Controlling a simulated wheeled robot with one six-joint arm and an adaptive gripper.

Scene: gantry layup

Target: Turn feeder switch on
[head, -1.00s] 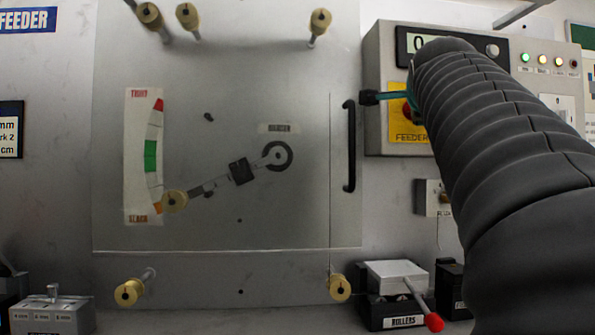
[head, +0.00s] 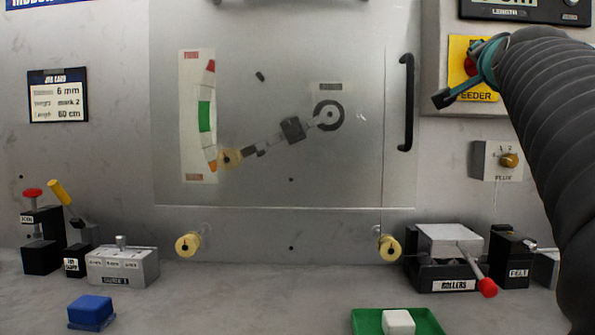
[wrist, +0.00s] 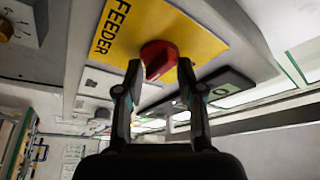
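The feeder switch is a red knob on a yellow plate lettered FEEDER (head: 483,97). In the wrist view the red knob (wrist: 158,60) sits between my two fingertips, on the yellow plate (wrist: 112,38). My gripper (wrist: 159,64) is open around it, with a finger on each side and a small gap at the right finger. I cannot tell whether the left finger touches. In the head view my gripper (head: 462,76) is at the plate, one finger pointing down-left. My arm and gripper hide much of the knob (head: 470,66) there.
A LENGTH display (head: 525,10) is above the switch. A small knob box (head: 497,160) is below it. A clear door with a black handle (head: 406,102) is to the left. The rollers block with a red-tipped lever (head: 487,287) stands on the bench.

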